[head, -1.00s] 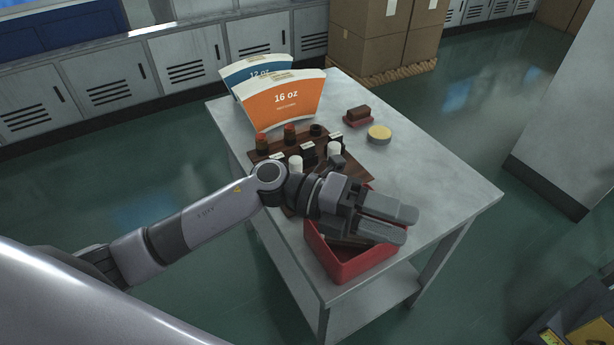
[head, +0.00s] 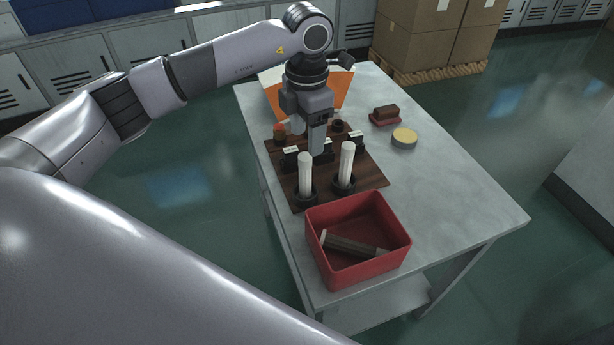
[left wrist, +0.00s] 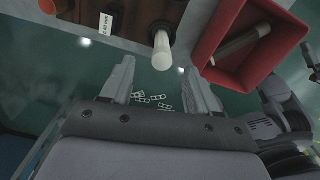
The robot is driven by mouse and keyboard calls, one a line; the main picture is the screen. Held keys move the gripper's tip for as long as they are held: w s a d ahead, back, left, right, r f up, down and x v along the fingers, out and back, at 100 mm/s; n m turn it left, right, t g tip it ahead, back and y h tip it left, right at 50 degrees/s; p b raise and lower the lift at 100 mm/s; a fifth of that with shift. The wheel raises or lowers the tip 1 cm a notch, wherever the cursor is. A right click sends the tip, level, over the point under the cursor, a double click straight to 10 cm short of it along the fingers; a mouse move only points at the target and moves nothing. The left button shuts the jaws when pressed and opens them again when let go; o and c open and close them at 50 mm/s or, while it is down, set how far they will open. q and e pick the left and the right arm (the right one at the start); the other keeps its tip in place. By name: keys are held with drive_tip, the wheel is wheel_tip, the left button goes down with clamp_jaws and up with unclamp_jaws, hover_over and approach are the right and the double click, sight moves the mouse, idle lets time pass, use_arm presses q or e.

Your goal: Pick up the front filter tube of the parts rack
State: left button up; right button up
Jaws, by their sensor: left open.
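The parts rack (head: 357,183) is a dark wooden board on the table. Two white filter tubes stand upright in dark round holders along its near edge: the left, nearer one (head: 305,175) and the right one (head: 347,163). My left gripper (head: 318,148) points down over the rack, behind the two tubes in the head view, with no tube seen in it. In the left wrist view its fingers (left wrist: 160,85) are apart and empty. One white tube (left wrist: 162,52) shows there beyond the fingertips; I cannot tell which.
Small jars and label cards (head: 357,137) sit farther back on the rack.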

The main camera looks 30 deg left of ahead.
sight(306, 155)
use_arm(q)
drive_tip(key=f, duration=0.3)
drive_tip(key=f+p, duration=0.1)
drive_tip(key=f, duration=0.1)
drive_tip(key=shift+s, duration=0.3)
clamp_jaws()
drive_tip(key=shift+r, duration=0.1)
